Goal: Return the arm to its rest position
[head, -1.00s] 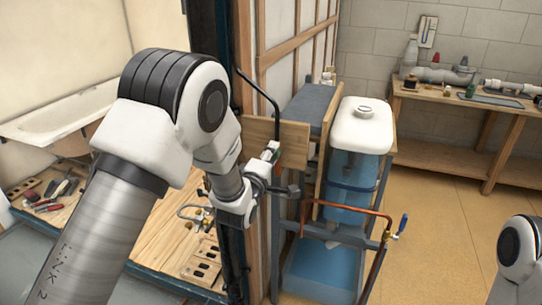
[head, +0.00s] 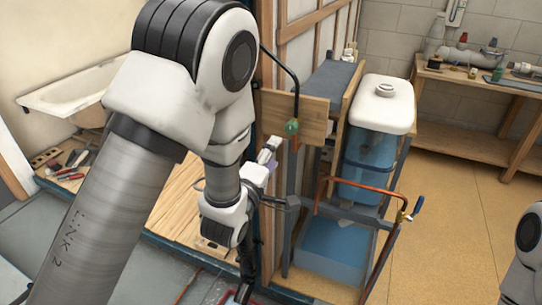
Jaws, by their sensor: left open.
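My left arm comes in from the lower left, its thick grey link and white joints filling the left half of the head view. It bends down to a white wrist in front of the booth's edge. My left gripper (head: 243,284) is a small dark shape low in the picture, below the wrist. It is open, and I see nothing held in it. Its fingertips are hard to make out against the dark edge. Part of my right arm shows at the lower right edge, and its gripper is out of view.
Beyond are a white-topped tank (head: 382,105) and a copper pipe (head: 358,186). Floor between tank and bench is clear.

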